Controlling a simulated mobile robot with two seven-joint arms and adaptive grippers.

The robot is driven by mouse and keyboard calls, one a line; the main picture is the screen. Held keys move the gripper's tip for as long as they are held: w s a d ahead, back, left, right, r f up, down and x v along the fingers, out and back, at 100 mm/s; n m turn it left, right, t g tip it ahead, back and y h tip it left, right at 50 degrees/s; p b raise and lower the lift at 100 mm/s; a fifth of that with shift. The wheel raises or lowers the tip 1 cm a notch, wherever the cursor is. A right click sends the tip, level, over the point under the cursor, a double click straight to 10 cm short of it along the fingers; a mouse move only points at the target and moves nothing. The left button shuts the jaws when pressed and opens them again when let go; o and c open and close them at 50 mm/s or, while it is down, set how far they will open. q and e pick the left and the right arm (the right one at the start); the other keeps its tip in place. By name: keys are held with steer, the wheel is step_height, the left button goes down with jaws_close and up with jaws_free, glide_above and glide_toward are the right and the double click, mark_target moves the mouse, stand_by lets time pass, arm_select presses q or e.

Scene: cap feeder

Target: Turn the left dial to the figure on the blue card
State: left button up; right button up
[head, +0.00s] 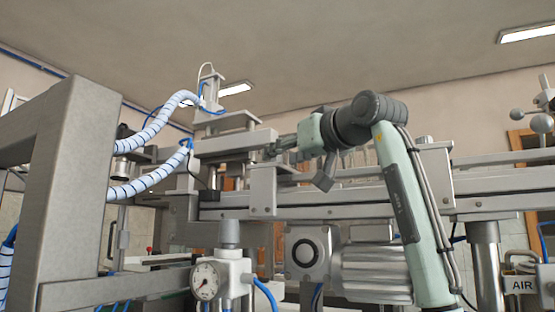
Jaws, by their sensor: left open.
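My left gripper (277,147) points to the left at the end of a pale green arm with a black joint. It is small, side-on and in front of the grey machine (330,205); I see nothing held in it. I cannot tell whether its fingertips touch the machine. I make out neither a dial with figures nor a blue card in this view. A small round white-faced gauge (207,281) sits low on the left, below the gripper. My right gripper is not in view.
A thick grey frame (70,180) fills the left side, with striped hoses (150,130) running from it to the machine. A grey ribbed motor (375,272) and a regulator (230,262) stand low in front.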

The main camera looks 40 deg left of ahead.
mark_target(279, 158)
arm_select(q)
steer(key=shift+x, duration=1.95)
steer(key=shift+w, duration=0.1)
jaws_close()
